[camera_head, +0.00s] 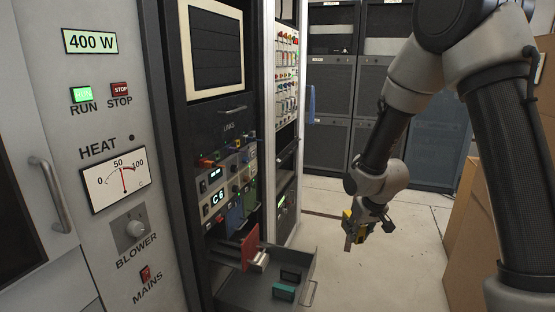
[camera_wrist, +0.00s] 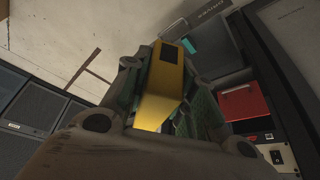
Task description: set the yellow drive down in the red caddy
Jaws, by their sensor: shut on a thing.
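My gripper (camera_head: 357,226) hangs over open floor, to the right of the rack and its open drawer. It is shut on the yellow drive (camera_head: 348,215). In the wrist view the yellow drive (camera_wrist: 160,95) sits between the two fingers of my gripper (camera_wrist: 158,80), with a dark patch near its far end. A red upright piece (camera_head: 250,246), perhaps the red caddy, juts from the rack above the drawer's back left. It also shows at the right of the wrist view (camera_wrist: 243,101). Its inside cannot be seen. The drive is well apart from it.
The open grey drawer (camera_head: 240,290) holds a teal block (camera_head: 284,292) and a dark block. Its handle (camera_head: 309,293) sticks out to the right. Cardboard boxes (camera_head: 475,235) stand at right, dark cabinets (camera_head: 331,145) at the back. The floor between is clear.

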